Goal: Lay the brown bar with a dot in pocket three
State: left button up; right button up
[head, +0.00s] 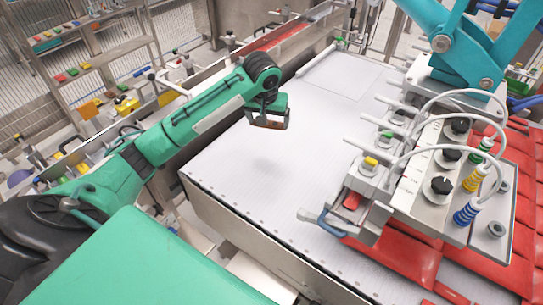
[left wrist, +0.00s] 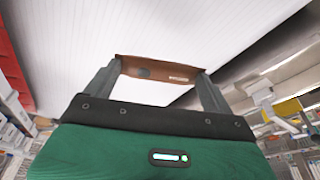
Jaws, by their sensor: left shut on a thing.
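A brown bar (left wrist: 160,68) is held between the two fingers of my left gripper (left wrist: 158,80) in the left wrist view. A dark dot shows on its left part, and a small pale mark on its right part. In the head view the bar (head: 268,121) hangs under my left gripper (head: 268,114), above the white table (head: 240,190), with a faint shadow below it. I cannot make out any numbered pocket. My right gripper is not in view.
A grey valve block (head: 440,175) with knobs, white hoses and coloured fittings stands at the right. Red padded sheets (head: 400,260) lie under and around it. A teal machine arm (head: 455,40) stands at upper right. The middle of the white table is clear.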

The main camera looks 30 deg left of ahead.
pick_arm(q)
notch_tip(320, 180, down, 7)
jog(key=p, duration=0.2)
send_over(269, 164)
jog(key=f, duration=0.5)
jog(key=shift+s+d+p, duration=0.1)
jog(key=shift+s+p, duration=0.2)
jog(key=shift+s, duration=0.1)
jog(key=shift+f, duration=0.55)
notch_tip(269, 164, down, 3)
jog(key=shift+f+p, duration=0.2)
jog(key=shift+p, duration=0.35)
jog(key=shift+f, duration=0.2)
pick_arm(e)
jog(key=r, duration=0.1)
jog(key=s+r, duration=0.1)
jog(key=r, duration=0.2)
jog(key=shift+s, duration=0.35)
